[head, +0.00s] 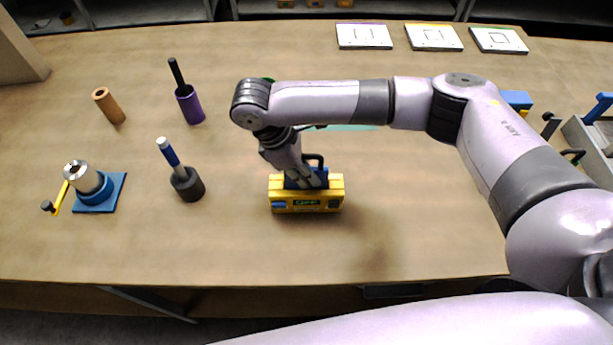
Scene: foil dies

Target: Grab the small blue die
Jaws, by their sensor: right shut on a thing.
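A small blue die (320,175) with a black loop handle shows at the top of a yellow block (277,189), near the middle of the table. My right gripper (306,182) reaches down over it and is shut on it. The fingers hide part of the die. I cannot tell whether the die touches the yellow block or is a little above it. My left gripper is not in view.
Left on the table (150,245) are a blue-based clamp (96,190), a dark cup with a blue-handled tool (187,184), a purple cup (190,105) and a brown cylinder (109,106). White plates (364,36) lie at the back. A grey tray (590,140) with handled pieces is at right. The front left is clear.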

